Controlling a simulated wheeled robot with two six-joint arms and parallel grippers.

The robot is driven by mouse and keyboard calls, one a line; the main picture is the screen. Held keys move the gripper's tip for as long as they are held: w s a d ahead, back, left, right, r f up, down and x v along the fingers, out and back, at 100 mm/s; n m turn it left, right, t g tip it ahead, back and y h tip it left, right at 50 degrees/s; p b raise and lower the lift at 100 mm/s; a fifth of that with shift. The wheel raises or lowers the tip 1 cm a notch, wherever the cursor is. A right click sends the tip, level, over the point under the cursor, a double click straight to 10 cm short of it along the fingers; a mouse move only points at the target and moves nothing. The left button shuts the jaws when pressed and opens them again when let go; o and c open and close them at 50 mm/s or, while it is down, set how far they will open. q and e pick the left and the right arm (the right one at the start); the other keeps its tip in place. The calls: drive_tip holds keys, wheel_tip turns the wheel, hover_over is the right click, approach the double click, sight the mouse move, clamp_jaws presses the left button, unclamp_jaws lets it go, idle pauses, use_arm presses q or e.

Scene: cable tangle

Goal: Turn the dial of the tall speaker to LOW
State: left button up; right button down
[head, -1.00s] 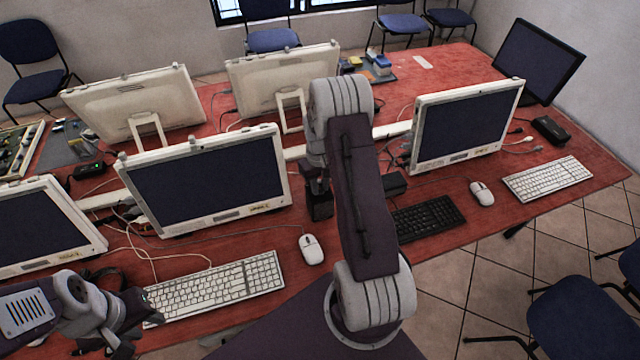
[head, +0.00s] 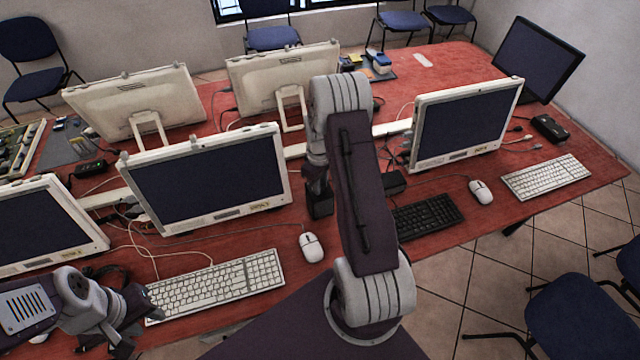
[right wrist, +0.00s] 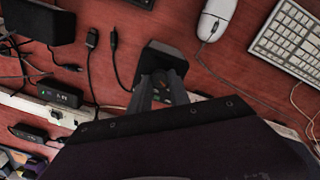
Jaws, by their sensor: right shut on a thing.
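The tall speaker (head: 320,207) is a dark upright box on the red table, just right of the middle white monitor. It also shows as a dark block in the right wrist view (right wrist: 168,56). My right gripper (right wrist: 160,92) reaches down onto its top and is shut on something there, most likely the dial. The fingers cover the dial, so its setting and any LOW mark cannot be read. My left gripper (head: 136,328) is at the lower left, by the white keyboard's left end, apart from the speaker; its fingers look spread and empty.
A smaller black box (head: 394,183) stands right of my right arm. A white mouse (head: 311,247), white keyboard (head: 215,287) and black keyboard (head: 427,217) lie in front. Loose cables and plugs (right wrist: 92,38) lie beside the speaker. Monitors stand around.

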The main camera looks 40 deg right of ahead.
drive_tip(key=c, duration=1.5)
unclamp_jaws()
drive_tip(key=shift+r, duration=0.1)
wheel_tip(320, 180, up, 9)
drive_tip(key=b, duration=0.1)
drive_tip(key=shift+s+a, duration=0.1)
drive_tip(key=shift+a, duration=0.05)
